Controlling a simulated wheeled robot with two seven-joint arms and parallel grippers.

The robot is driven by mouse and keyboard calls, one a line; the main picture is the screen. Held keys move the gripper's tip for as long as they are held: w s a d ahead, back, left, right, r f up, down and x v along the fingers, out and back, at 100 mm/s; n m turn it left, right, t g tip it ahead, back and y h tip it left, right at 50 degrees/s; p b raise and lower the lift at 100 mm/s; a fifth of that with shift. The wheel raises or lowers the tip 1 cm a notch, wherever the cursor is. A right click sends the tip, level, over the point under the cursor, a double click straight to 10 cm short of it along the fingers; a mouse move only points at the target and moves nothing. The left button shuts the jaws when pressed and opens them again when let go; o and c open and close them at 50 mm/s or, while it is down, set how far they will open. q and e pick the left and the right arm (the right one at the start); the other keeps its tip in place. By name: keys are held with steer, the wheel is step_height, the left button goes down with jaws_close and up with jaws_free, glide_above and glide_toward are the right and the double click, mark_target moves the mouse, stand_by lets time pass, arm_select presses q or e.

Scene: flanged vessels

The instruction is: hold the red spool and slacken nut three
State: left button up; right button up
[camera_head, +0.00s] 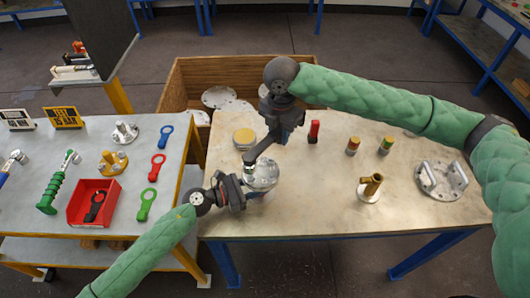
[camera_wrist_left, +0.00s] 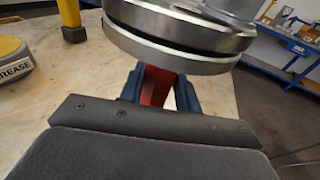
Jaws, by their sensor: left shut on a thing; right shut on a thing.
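The red spool (camera_wrist_left: 156,86) shows in the left wrist view as a narrow red body under a pair of stacked steel flanges (camera_wrist_left: 180,38). My left gripper (camera_wrist_left: 160,92) is shut on it, a dark blue finger on each side. In the head view the flanged steel top (camera_head: 263,174) stands near the table's left front, and my left gripper (camera_head: 246,190) reaches it from the left. My right gripper (camera_head: 282,134) is above and behind it, shut on a dark grey wrench (camera_head: 262,149). The wrench's lower end is at the flange's edge; contact with a nut cannot be made out. Nut numbers are not readable.
A yellow-topped grease tin (camera_head: 244,138), a red upright object (camera_head: 314,131), two small cans (camera_head: 352,146), a brass fitting (camera_head: 371,187) and a handled flange (camera_head: 441,180) stand on this table. The left table holds a red bin (camera_head: 92,202) and several coloured wrenches. A wooden crate (camera_head: 190,82) stands behind.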

arm_select(q)
steer(key=o, duration=1)
steer(key=v, duration=1.2)
